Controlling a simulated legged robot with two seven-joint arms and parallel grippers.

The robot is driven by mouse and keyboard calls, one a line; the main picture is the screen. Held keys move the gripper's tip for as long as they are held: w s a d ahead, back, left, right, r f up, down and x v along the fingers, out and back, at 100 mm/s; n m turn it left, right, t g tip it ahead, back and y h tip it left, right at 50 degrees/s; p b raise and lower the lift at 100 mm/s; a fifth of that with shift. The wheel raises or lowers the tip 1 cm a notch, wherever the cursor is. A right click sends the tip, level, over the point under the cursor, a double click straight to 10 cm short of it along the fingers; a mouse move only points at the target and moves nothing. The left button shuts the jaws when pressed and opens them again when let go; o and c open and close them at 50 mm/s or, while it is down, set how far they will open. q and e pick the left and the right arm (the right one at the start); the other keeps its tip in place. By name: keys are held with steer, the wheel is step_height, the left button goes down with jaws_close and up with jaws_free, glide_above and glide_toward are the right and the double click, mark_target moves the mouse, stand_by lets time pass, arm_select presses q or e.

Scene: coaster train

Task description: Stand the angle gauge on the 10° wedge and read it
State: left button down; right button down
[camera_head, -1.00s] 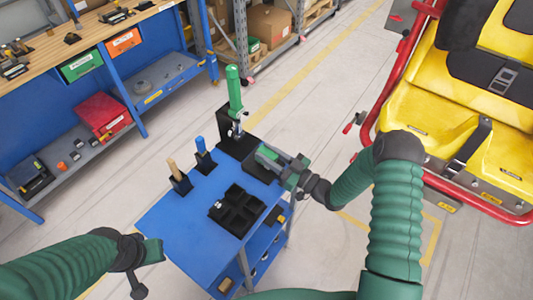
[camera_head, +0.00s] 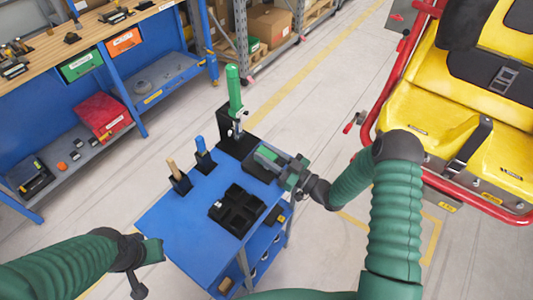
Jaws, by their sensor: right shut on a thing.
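My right gripper (camera_head: 273,158) is at the right back corner of the blue cart, over a black block or holder (camera_head: 252,171). It is shut on a small grey and green thing, perhaps the angle gauge; the fingers hide much of it and no reading is legible. I cannot tell whether this thing touches the black block. I cannot pick out the 10° wedge for sure. My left gripper (camera_head: 146,268) hangs at the left front, off the cart's edge, away from the tools; its fingers are too unclear to judge.
The blue cart (camera_head: 165,222) carries a black compartment tray (camera_head: 237,211), a wooden-handled tool (camera_head: 179,178), a blue-handled tool (camera_head: 204,154) and a tall green-handled tool (camera_head: 234,95) in black holders. The yellow coaster seats (camera_head: 435,110) with a red rail stand at right. A workbench (camera_head: 90,40) is at left.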

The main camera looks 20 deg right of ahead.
steer(key=shift+f, duration=0.2)
steer(key=c, duration=1)
jaws_free()
steer(key=b+v, duration=0.2)
steer(key=v, duration=1.4)
steer(key=shift+s+d, duration=0.25)
steer(key=shift+s, duration=0.05)
steer(key=shift+s+f, duration=0.1)
